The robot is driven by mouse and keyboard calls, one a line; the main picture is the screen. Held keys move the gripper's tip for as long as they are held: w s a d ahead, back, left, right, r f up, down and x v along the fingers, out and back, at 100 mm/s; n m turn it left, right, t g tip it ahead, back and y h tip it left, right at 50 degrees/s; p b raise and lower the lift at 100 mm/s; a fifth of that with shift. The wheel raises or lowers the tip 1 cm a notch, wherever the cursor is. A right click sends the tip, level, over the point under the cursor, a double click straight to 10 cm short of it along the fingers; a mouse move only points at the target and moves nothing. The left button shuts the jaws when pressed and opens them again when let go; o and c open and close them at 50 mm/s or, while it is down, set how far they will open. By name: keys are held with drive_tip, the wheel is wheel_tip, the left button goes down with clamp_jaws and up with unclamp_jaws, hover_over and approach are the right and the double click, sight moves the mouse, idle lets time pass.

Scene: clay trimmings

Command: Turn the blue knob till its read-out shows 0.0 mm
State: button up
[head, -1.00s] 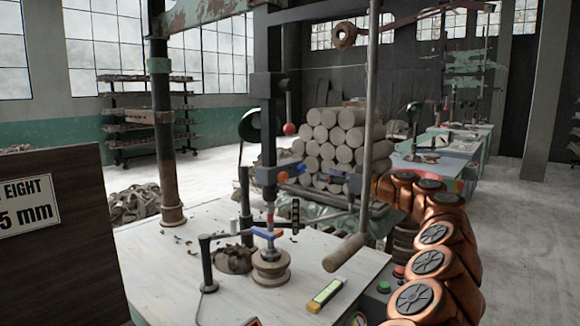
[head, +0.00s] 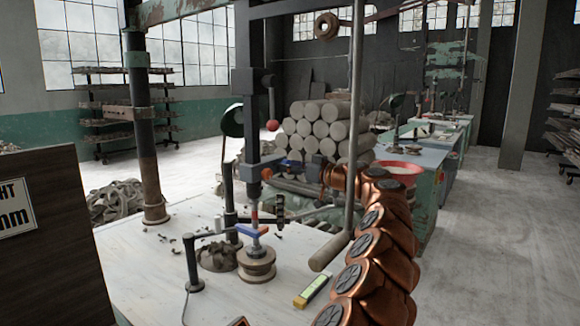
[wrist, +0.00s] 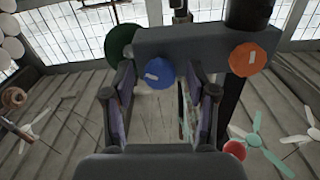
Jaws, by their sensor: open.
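The blue knob (wrist: 160,73) is a round disc with a pale mark, on a dark grey bracket (wrist: 195,43) in the wrist view. My gripper (wrist: 160,84) is open, with one finger to each side of the blue knob's lower part as seen. The knob appears beyond the fingers, and I see no contact. An orange knob (wrist: 251,59) with a similar mark sits to its right on the same bracket. The orange knob also shows in the head view (head: 266,173), on the press column. No knob read-out is legible.
A red ball (wrist: 236,150) is close by my right finger in the wrist view.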

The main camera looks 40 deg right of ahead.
idle(0.3)
clamp_jaws()
idle(0.4)
